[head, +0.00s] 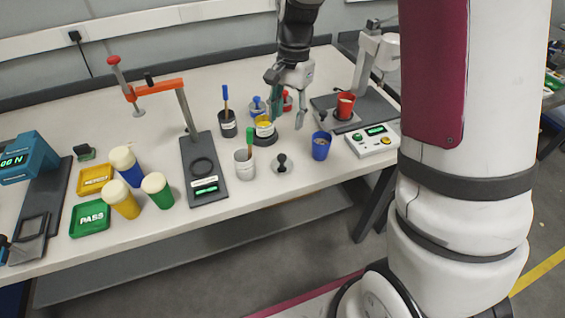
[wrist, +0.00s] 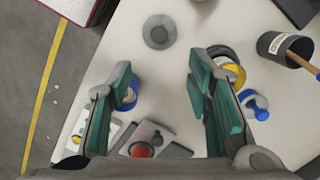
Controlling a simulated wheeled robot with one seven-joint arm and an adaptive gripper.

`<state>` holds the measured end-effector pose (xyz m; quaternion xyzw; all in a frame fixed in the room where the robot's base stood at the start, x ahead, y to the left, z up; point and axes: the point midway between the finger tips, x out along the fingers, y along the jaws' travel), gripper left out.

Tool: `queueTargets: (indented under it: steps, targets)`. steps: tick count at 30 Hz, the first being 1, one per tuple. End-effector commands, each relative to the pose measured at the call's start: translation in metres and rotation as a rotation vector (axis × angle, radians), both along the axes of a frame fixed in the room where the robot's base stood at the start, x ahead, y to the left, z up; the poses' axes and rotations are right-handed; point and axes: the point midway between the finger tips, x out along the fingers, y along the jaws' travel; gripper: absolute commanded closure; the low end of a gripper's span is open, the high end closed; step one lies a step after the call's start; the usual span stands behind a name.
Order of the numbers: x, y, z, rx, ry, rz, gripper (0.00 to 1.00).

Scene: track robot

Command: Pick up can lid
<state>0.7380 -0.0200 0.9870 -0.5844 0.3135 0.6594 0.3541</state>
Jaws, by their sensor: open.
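The can lid appears to be a grey disc with a dark knob (head: 283,166), lying flat on the white table between the grey can (head: 244,168) and the blue cup (head: 320,148). In the wrist view the lid (wrist: 158,32) lies at top middle, beyond the gap between my fingers. My gripper (head: 286,113) hangs above the table, behind the lid in the head view. Its teal-padded fingers (wrist: 160,66) are spread wide with nothing between them. The lid is apart from both fingers and fully visible in the wrist view.
A yellow-topped dark pot (head: 265,133) and a dark brush pot (head: 227,126) stand left of my gripper. A control box (head: 373,141) and a red cup (head: 345,105) are to the right. Bare table surrounds the lid.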

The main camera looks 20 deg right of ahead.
Motion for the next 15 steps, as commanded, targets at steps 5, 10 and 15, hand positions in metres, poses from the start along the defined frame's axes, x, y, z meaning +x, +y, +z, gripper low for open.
queueTargets:
  steps: [5,10,15]
  targets:
    - [-0.004,0.004,-0.033,0.001,0.006,0.001,0.54]
    - [-0.006,0.007,-0.062,0.0,0.005,0.002,0.54]
    - [-0.007,0.009,-0.076,0.0,0.002,0.003,0.54]
